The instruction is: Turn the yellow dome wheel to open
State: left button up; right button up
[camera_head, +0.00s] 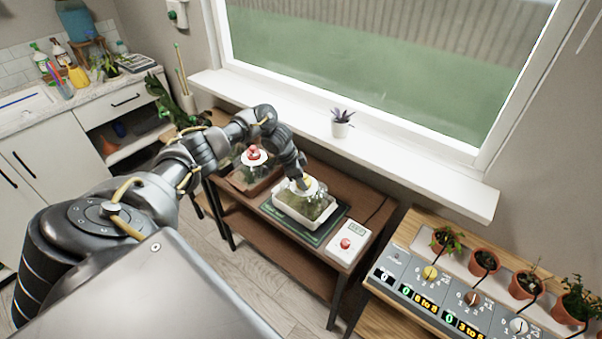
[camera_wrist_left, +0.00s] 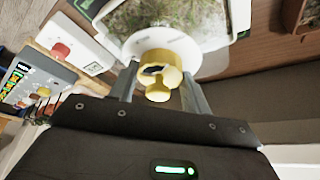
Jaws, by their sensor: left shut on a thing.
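The yellow dome wheel (camera_wrist_left: 158,68) sits on a round white disc (camera_wrist_left: 160,42) on top of a clear dome over a white tray with greenery (camera_head: 300,208). My left gripper (camera_wrist_left: 157,80) is shut on the yellow wheel, one finger on each side of it. In the head view my left gripper (camera_head: 300,183) reaches down onto the dome's top and hides most of the wheel. My right gripper is not in view.
A second dome with a red knob (camera_head: 253,153) stands to the left on the same brown table. A white box with a red button (camera_head: 346,243) lies to the right. A grey dial panel (camera_head: 420,280) and several potted plants (camera_head: 485,262) stand further right.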

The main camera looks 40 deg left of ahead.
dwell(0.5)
pick_arm(q)
jog(key=o, duration=1)
jog(key=shift+a, duration=0.1)
jog(key=v, duration=1)
jog(key=shift+s+r+b, duration=0.1)
jog(key=shift+r+b, duration=0.25)
jog(key=shift+b, duration=0.05)
jog(key=shift+m, duration=0.3)
